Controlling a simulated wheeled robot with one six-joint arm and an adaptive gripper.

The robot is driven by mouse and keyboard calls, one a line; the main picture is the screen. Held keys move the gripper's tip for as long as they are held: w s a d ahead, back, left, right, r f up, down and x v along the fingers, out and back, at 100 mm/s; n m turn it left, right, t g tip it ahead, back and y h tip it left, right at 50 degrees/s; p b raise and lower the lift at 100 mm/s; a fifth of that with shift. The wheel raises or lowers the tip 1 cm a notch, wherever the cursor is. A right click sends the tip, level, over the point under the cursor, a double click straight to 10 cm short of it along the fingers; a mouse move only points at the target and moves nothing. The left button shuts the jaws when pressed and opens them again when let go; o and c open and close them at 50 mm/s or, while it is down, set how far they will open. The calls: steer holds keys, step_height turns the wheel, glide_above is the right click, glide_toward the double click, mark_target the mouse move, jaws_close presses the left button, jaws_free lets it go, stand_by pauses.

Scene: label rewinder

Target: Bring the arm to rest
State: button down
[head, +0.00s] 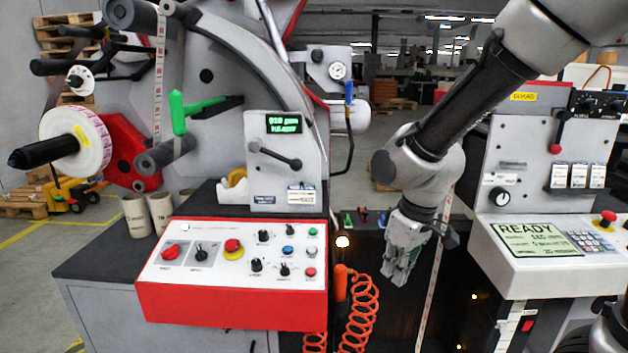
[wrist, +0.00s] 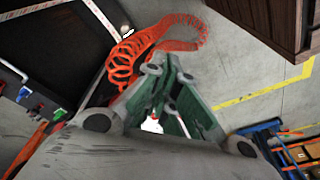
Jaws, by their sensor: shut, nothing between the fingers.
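My gripper (head: 395,280) hangs pointing down from my arm in the head view, in front of the dark gap between the red-fronted control panel and the READY display unit. Its grey and green fingers are together with nothing between them. In the wrist view my gripper (wrist: 168,98) shows its green-lined fingers converging at the tips. The arm comes in from the upper right and bends down at the wrist. The gripper appears apart from the machine, though its exact depth is hard to tell.
The control panel (head: 235,270) is left of the gripper. The READY display unit (head: 540,240) is to the right. An orange coiled hose (head: 360,310) hangs just left of the gripper; the hose also shows in the wrist view (wrist: 122,65). A label roll (head: 75,142) sits far left.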

steer(key=s+d+r+m+t, duration=0.1)
steer(key=s+d+r+m, duration=0.3)
steer(key=d, duration=0.6)
steer(key=s+d+r+m+t+h, duration=0.1)
steer(key=s+d+r+m+t, duration=0.1)
steer(key=s+d+r, duration=0.6)
step_height(320, 180, up, 2)
steer(key=shift+s+d+r+m+h, duration=0.1)
steer(key=shift+s+d+m+h, duration=0.15)
steer(key=shift+d+m, duration=0.7)
steer(key=shift+w, duration=0.1)
